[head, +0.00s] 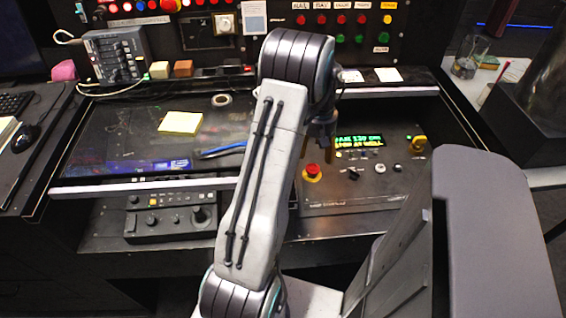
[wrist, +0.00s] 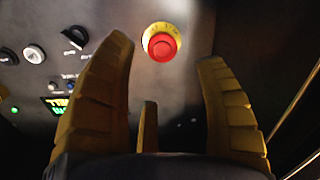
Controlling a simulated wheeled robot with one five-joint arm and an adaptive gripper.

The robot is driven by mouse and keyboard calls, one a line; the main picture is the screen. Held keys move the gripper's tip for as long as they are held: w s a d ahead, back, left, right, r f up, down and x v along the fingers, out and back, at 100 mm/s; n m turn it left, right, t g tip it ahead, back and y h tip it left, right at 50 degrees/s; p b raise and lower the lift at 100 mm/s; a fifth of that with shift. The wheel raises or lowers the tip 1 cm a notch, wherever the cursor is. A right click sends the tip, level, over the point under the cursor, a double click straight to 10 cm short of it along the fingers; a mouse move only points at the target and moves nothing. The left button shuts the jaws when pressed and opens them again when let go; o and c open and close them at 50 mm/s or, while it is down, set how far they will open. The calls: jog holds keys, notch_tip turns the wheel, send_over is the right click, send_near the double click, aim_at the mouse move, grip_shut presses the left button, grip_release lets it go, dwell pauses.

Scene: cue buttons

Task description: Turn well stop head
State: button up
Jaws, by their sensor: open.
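The red stop head (head: 312,170) sits on a yellow ring on the dark console panel, right of my arm in the head view. In the wrist view the red stop head (wrist: 162,46) shows at the top middle with its yellow ring around it. My gripper (wrist: 165,55) is open, with one yellow finger to each side and nothing held. The stop head appears between the fingertips and beyond them; I cannot tell the gap. In the head view my gripper (head: 322,132) is mostly hidden by my arm.
A lit display (head: 359,142), its lower line reading "STOP AT WELL", is beside the stop head. A yellow knob (head: 418,143) is farther right. A dark slanted screen with a sticky note (head: 181,122) lies left. A black knob (wrist: 75,37) shows in the wrist view.

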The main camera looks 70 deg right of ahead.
aim_at(313, 167)
jog(key=shift+w+f, duration=0.2)
jog(key=shift+f, duration=3.55)
